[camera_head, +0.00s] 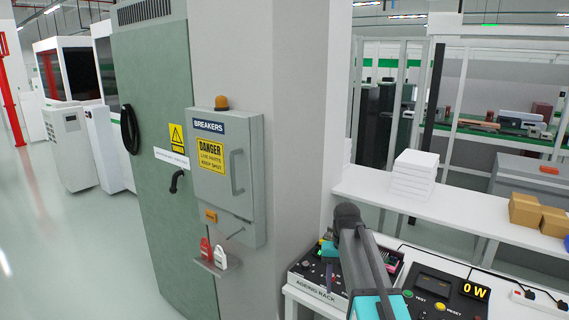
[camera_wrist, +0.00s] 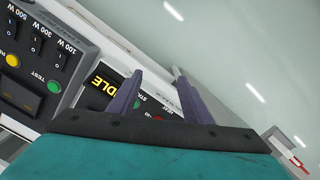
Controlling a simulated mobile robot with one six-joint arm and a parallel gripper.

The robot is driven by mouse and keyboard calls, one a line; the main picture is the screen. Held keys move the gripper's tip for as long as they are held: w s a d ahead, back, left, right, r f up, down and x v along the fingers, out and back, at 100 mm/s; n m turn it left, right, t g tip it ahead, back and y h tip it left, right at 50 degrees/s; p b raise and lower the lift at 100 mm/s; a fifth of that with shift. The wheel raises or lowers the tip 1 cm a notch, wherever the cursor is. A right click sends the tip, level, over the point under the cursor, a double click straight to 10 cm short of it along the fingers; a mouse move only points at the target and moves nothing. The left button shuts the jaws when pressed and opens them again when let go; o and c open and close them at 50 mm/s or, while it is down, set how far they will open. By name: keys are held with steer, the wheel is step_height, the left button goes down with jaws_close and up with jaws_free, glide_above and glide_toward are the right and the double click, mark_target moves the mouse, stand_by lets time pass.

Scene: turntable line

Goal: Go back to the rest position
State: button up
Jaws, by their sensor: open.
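My gripper (camera_wrist: 157,72) is open in the wrist view, its two purple fingers apart with nothing between them. Its tips are seen over a dark panel (camera_wrist: 97,98) with a yellow "IDLE" display and a green and a red button. Whether the tips touch anything cannot be told. In the head view my arm reaches over the bench at the lower right, and its dark and teal links hide part of the ageing rack (camera_head: 312,283).
A test console (camera_head: 440,290) showing "0 W" stands right of the ageing rack. A grey breaker box (camera_head: 228,175) with red and white tags below it hangs on the pillar (camera_head: 300,100). White boxes (camera_head: 411,172) and cardboard boxes (camera_head: 524,210) stand on a white bench. Floor at left is clear.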

steer(key=s+f+g+b, duration=0.1)
steer(key=s+f+g, duration=0.1)
steer(key=s+f, duration=0.6)
steer(key=s+f+g+b, duration=0.1)
steer(key=s+f, duration=0.3)
steer(key=f, duration=0.9)
steer(key=s+f+g+b, duration=0.2)
steer(key=s+f, duration=0.4)
steer(key=f, duration=0.4)
steer(key=s+f+b, duration=0.1)
steer(key=s+f, duration=0.8)
steer(key=s, duration=0.2)
steer(key=s+f+n+b, duration=0.1)
steer(key=s+f, duration=0.8)
steer(key=s, duration=0.3)
steer(key=shift+s+a+f, duration=0.15)
steer(key=shift+s+a, duration=0.05)
